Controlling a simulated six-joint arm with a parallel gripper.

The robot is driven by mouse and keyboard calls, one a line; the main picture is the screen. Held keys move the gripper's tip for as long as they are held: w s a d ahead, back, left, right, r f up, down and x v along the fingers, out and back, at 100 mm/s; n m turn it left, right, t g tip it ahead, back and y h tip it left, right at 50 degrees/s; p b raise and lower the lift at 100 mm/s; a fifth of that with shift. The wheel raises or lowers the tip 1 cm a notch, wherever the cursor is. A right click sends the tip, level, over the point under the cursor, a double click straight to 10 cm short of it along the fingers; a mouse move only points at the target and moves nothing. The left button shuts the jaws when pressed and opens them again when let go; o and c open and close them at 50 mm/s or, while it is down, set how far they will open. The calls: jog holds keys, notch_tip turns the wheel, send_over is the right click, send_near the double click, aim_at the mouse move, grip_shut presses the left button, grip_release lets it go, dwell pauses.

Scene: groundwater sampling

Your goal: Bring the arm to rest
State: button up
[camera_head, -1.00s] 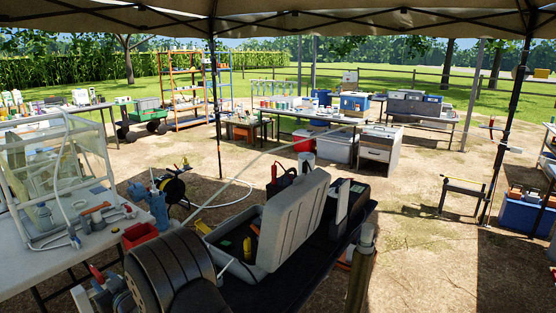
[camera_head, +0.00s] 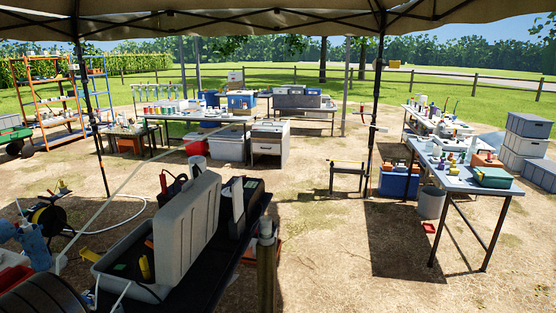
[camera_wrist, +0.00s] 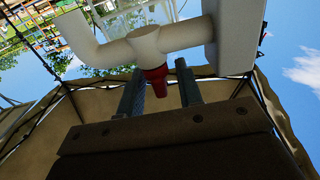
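My gripper (camera_wrist: 160,90) shows in the wrist view, its two dark ridged fingers standing apart with a gap between them. A white tube-shaped part with a side branch (camera_wrist: 148,42) crosses just beyond the fingertips. A red tapered piece (camera_wrist: 154,80) hangs from it and shows between the fingers, closer to the left one. Clear space shows between the red piece and the right finger, so I see no grip on it. I cannot tell how far away it is. My arm and gripper do not show in the head view.
An open grey case (camera_head: 188,230) stands on a dark surface close in front, beside a post (camera_head: 266,270). A table with a green case (camera_head: 468,180) is at right, a long table (camera_head: 215,118) behind. A canopy pole (camera_head: 374,110) stands mid-right.

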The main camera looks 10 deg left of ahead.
jog(key=d, duration=1.6)
jog(key=a, duration=1.7)
jog(key=shift+m+t, duration=0.7)
jog(key=shift+t, duration=0.4)
jog(key=shift+d+m+t, duration=0.1)
jog(key=shift+m+t, duration=0.4)
jog(key=shift+t, duration=0.3)
jog(key=shift+d, duration=0.3)
jog(key=s+d, duration=0.3)
jog(key=d, duration=1.3)
jog(key=shift+s, duration=0.2)
